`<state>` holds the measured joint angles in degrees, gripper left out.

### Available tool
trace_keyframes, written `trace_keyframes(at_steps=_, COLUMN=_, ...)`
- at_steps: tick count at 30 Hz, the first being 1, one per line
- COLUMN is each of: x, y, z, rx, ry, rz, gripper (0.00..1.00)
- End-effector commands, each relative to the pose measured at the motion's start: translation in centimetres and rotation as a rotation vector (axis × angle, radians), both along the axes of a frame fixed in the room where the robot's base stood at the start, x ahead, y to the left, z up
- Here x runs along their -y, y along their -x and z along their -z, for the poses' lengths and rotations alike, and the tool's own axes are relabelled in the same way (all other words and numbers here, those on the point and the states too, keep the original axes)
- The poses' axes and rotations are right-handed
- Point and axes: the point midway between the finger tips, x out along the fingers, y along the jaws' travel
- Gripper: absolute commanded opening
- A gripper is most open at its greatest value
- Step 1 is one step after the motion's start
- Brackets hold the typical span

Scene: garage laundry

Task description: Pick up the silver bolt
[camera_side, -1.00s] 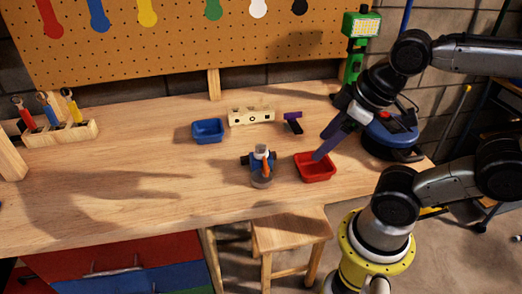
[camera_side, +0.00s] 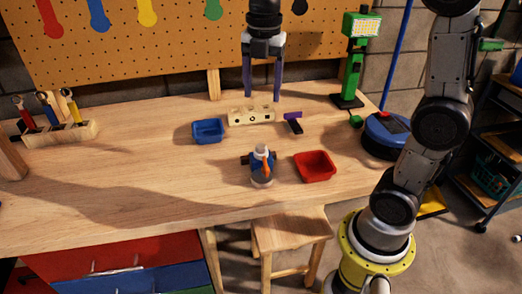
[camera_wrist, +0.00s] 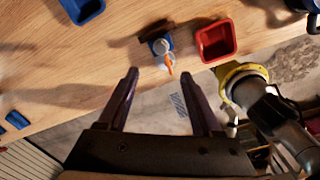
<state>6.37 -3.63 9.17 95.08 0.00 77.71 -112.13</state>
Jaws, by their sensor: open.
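I cannot make out a silver bolt for certain in either view. My gripper (camera_side: 263,97) is open and empty, raised with fingers down above the back of the workbench (camera_side: 110,180). Its two dark fingers also show in the wrist view (camera_wrist: 160,73), well apart with nothing between them. A small blue, grey and orange object (camera_side: 262,165) stands near the bench's front edge; it also shows in the wrist view (camera_wrist: 160,46). A red bin (camera_side: 315,166) is right of it, and a blue bin (camera_side: 207,131) is behind it to the left.
A cream block with holes (camera_side: 251,116) and a purple-and-black tool (camera_side: 293,122) lie on the bench below my gripper. A green stand (camera_side: 352,75) rises at the back right, near a round blue device (camera_side: 385,138). A tool rack (camera_side: 60,130) sits at the left. The bench's left middle is clear.

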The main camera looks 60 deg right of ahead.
Motion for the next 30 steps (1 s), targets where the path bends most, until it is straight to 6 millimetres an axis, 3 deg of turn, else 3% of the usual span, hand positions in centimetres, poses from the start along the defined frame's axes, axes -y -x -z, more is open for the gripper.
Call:
trace_keyframes(at_steps=7, x=0.4, y=-0.2, z=2.9, rx=-0.035, ry=-0.004, rz=0.013, gripper=0.67)
trace_keyframes(at_steps=15, x=0.3, y=-0.2, z=7.8, rx=-0.034, ry=-0.004, rz=0.013, gripper=0.67)
trace_keyframes(at_steps=25, x=0.1, y=-0.1, z=10.5, rx=-0.033, ry=-0.003, rz=0.013, gripper=0.67)
trace_keyframes(at_steps=30, x=-0.4, y=0.0, z=12.9, rx=-0.033, ry=-0.003, rz=0.012, gripper=0.67)
